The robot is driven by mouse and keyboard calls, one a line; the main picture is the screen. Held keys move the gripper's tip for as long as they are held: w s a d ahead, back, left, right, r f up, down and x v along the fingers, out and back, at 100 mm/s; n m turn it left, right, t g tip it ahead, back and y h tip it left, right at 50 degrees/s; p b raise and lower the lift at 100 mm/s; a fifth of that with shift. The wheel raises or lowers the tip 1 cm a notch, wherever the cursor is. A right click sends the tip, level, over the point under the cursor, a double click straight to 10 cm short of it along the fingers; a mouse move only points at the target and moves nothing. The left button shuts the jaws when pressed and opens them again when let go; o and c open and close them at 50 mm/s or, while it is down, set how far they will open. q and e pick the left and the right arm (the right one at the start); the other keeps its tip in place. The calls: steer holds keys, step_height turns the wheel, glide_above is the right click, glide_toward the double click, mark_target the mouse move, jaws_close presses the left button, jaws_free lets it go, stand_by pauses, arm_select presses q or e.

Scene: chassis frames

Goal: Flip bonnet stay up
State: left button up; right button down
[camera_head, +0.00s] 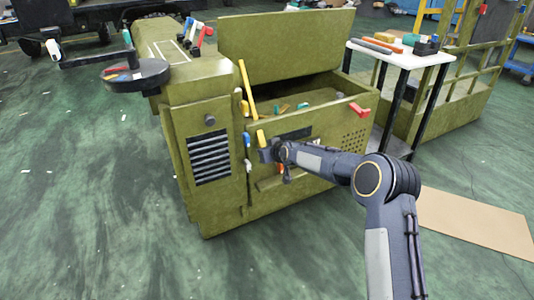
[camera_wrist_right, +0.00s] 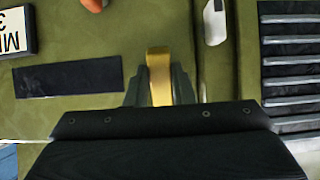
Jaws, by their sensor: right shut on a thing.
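The olive-green chassis frame (camera_head: 207,110) has its bonnet panel (camera_head: 285,47) raised above an open bay. A yellow bar that looks like the bonnet stay (camera_head: 247,88) stands tilted at the bay's left front corner. Whether it touches the bonnet I cannot tell. My right gripper (camera_head: 264,143) is at the front panel below this bar. It is shut on a short yellow handle (camera_head: 261,136), which shows between the fingers in the right wrist view (camera_wrist_right: 159,76). Whether the handle and the bar are joined I cannot tell. My left gripper is not in view.
A red handle (camera_head: 359,109) sticks out at the bay's right corner. A white-topped stand (camera_head: 400,55) with tools is close on the right. A round dark tray (camera_head: 136,76) is at the left. Cardboard (camera_head: 480,220) lies on the floor; the front-left floor is clear.

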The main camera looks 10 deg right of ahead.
steer(key=shift+w, duration=0.1)
steer(key=c, duration=1.2)
jaws_free()
steer(key=shift+c, duration=0.2)
steer(key=p+v, duration=0.3)
steer(key=v, duration=0.4)
steer(key=shift+s, duration=0.35)
steer(key=shift+d+r, duration=0.1)
